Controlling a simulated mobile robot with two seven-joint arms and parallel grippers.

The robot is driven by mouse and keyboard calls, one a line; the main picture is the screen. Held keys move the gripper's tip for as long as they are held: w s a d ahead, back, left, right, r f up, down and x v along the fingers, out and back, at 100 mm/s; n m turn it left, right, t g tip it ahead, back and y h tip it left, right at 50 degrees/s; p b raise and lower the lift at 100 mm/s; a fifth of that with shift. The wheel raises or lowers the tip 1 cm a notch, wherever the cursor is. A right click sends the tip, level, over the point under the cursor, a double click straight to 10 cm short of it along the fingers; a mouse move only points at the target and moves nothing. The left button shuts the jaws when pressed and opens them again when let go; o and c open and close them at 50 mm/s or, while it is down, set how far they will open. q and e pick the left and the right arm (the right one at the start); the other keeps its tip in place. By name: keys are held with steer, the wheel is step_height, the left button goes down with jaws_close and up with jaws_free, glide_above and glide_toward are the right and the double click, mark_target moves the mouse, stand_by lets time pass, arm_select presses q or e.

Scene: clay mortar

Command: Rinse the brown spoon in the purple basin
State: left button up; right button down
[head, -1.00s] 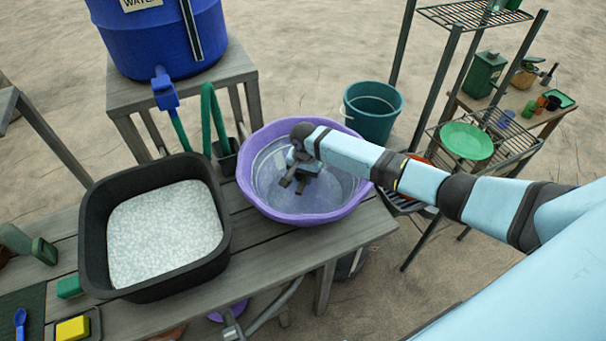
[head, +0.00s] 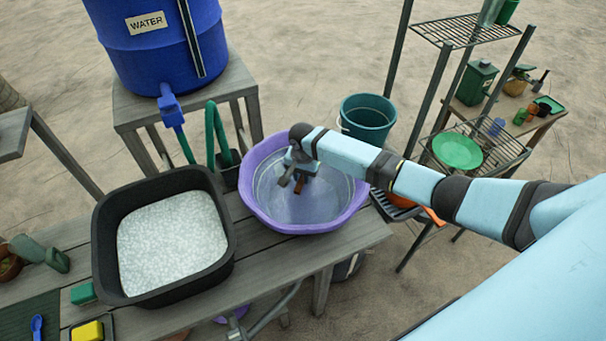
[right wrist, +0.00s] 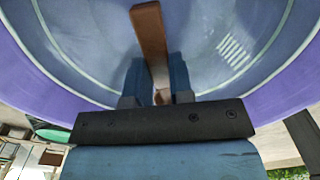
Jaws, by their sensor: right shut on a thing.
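The purple basin (head: 258,207) stands on the wooden table, with water visible inside; its wall also shows in the right wrist view (right wrist: 45,75). My right gripper (head: 292,181) reaches down into the basin. In the right wrist view its two blue fingers (right wrist: 157,85) are shut on the brown spoon (right wrist: 150,35). The spoon's flat brown shaft points away from the fingers over the basin's inside. In the head view only a small brown bit of the spoon (head: 299,187) shows below the gripper. My left gripper is not in view.
A black tub (head: 105,255) of whitish material stands left of the basin. A blue water barrel (head: 150,55) with a tap and a green hose (head: 217,130) are behind. A teal bucket (head: 368,118) and a rack with a green bowl (head: 457,151) are at the right.

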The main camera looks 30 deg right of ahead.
step_height(320, 180, up, 2)
steer(key=shift+r+p, duration=0.15)
steer(key=shift+p, duration=0.75)
step_height(320, 180, up, 2)
steer(key=shift+r+p, duration=0.15)
steer(key=shift+p, duration=0.9)
steer(key=shift+r+b, duration=0.2)
steer(key=shift+b, duration=0.1)
steer(key=shift+r, duration=0.8)
steer(key=shift+r, duration=0.1)
